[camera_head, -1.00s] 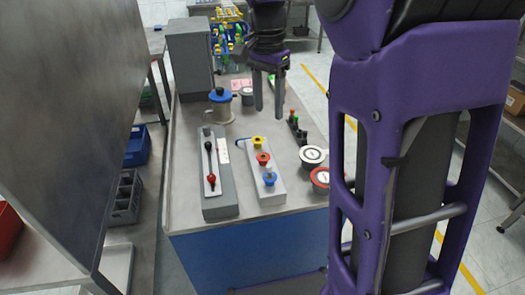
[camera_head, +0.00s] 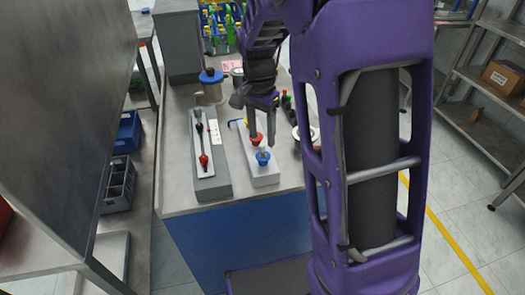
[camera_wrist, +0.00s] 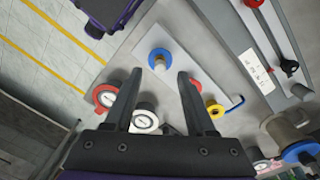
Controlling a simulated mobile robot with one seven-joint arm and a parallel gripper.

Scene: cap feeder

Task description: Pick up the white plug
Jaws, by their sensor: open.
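My gripper (camera_head: 262,122) is open, with empty space between its two fingers, above the grey sloped block (camera_head: 265,178). The wrist view shows the fingers (camera_wrist: 160,73) pointing toward the blue ring-shaped holder (camera_wrist: 160,52) on that block. The blue holder also shows in the head view (camera_head: 262,158). A red holder (camera_head: 256,139) sits behind it, and the yellow holder (camera_wrist: 215,110) shows in the wrist view.
A grey panel (camera_head: 212,188) with red and black knobs stands left of the block. A red-rimmed round dial (camera_wrist: 106,95) and a white-rimmed one (camera_wrist: 145,118) lie beside the block. A blue-topped spool (camera_head: 211,76) stands farther back. The near bench edge is clear.

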